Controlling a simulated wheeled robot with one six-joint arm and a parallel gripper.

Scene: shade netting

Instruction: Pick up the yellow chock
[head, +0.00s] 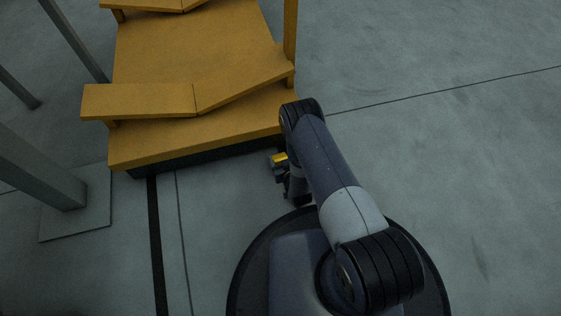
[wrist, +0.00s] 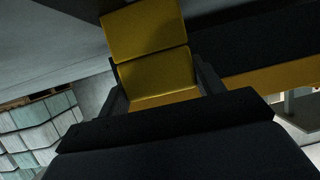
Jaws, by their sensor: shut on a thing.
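The yellow chock (wrist: 156,73) is large in the wrist view, between the two dark fingers of my gripper (wrist: 160,88). My gripper is shut on it. Its lower part is hidden behind the dark gripper body. In the head view only a small piece of the yellow chock (head: 279,160) shows at the left side of my arm, close to the front right corner of the orange-yellow platform. My gripper (head: 284,178) is mostly hidden by my arm there. I cannot tell whether the chock touches the floor.
The orange-yellow platform (head: 190,146) with raised boards stands just beyond my gripper. A grey post (head: 42,165) on a square base plate stands at the left. Open concrete floor (head: 460,150) lies to the right. Stacked pale boxes (wrist: 36,132) show in the wrist view.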

